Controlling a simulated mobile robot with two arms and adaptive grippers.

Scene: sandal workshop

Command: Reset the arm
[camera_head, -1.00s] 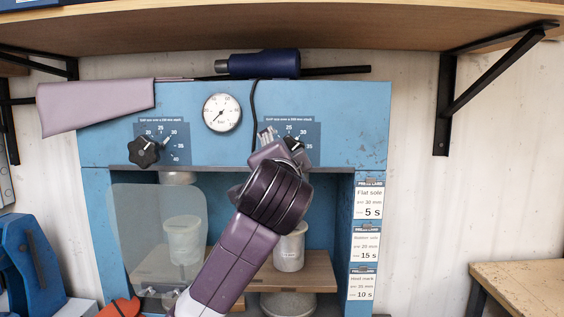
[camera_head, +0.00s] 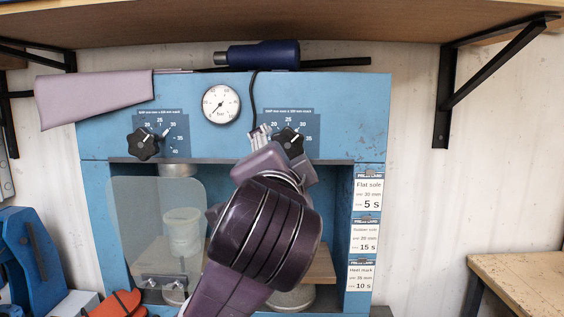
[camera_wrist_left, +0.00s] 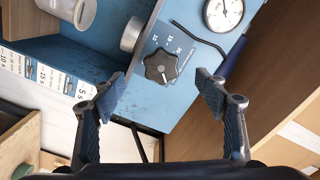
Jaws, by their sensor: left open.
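My left arm rises from the bottom middle of the head view, in front of the blue press (camera_head: 345,110). My left gripper (camera_head: 261,135) is open and empty, just left of the right black star knob (camera_head: 290,142). In the left wrist view, the open fingers (camera_wrist_left: 160,86) stand wide apart. The same knob (camera_wrist_left: 161,66) lies beyond the gap between them, and nothing is between the fingertips. The arm's thick purple wrist hides part of the press opening. My right gripper is not in view.
A pressure gauge (camera_head: 221,104) and left star knob (camera_head: 143,144) are on the press front. A clear guard (camera_head: 150,215) covers the opening's left part. A dark blue tool (camera_head: 262,56) lies on top. A wooden shelf (camera_head: 300,20) overhangs; a bench (camera_head: 530,275) stands right.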

